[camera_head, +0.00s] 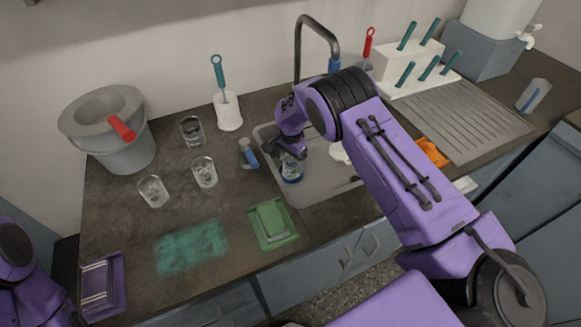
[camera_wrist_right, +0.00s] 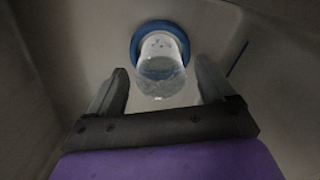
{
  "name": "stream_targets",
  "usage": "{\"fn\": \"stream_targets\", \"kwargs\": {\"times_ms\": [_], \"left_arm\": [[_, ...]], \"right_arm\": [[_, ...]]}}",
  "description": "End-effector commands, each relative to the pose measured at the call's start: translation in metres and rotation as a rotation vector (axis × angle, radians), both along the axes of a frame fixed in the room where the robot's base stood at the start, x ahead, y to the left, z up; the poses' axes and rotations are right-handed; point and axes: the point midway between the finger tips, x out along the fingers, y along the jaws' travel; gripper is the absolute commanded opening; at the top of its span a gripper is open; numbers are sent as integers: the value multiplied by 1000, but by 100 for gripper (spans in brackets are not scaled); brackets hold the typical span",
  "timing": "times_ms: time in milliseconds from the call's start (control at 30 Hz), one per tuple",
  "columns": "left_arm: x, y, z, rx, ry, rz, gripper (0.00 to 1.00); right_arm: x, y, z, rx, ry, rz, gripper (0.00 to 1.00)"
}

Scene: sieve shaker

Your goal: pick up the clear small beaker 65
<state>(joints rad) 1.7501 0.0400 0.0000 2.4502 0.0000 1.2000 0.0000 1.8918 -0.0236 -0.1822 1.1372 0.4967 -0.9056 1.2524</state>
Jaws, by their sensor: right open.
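A clear small beaker (camera_wrist_right: 160,75) is in the sink, with a blue ring (camera_wrist_right: 160,45) around its far end in the right wrist view. In the head view the blue ring (camera_head: 291,172) shows below my right gripper (camera_head: 290,153), and the beaker there is mostly hidden. My right gripper (camera_wrist_right: 162,80) is open, with one finger on each side of the beaker and visible gaps between. I cannot read a number on it. Three other clear beakers stand on the counter left of the sink: one (camera_head: 192,131), a second (camera_head: 204,172) and a third (camera_head: 152,191). My left gripper is not in view.
The sink (camera_head: 318,187) has walls close around my right gripper, and a faucet (camera_head: 318,30) rises behind. A grey bucket (camera_head: 120,155), a green sponge tray (camera_head: 272,224) and a purple tray (camera_head: 118,280) are on the counter.

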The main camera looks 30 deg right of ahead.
Motion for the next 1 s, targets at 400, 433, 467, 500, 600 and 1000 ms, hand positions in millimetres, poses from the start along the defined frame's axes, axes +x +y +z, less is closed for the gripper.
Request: {"fn": "stream_targets", "kwargs": {"times_ms": [400, 433, 467, 500, 600, 1000], "left_arm": [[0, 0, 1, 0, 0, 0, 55], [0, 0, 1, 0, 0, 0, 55], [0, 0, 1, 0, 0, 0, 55], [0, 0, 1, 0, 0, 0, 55], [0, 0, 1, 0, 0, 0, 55], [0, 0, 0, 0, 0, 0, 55]], "right_arm": [[1, 0, -9, 1, -2, 0, 43], [1, 0, -9, 1, -2, 0, 34], [1, 1, -9, 1, -2, 0, 24], [1, 1, -9, 1, -2, 0, 20], [1, 1, -9, 1, -2, 0, 20], [1, 1, -1, 0, -3, 0, 20]]}}
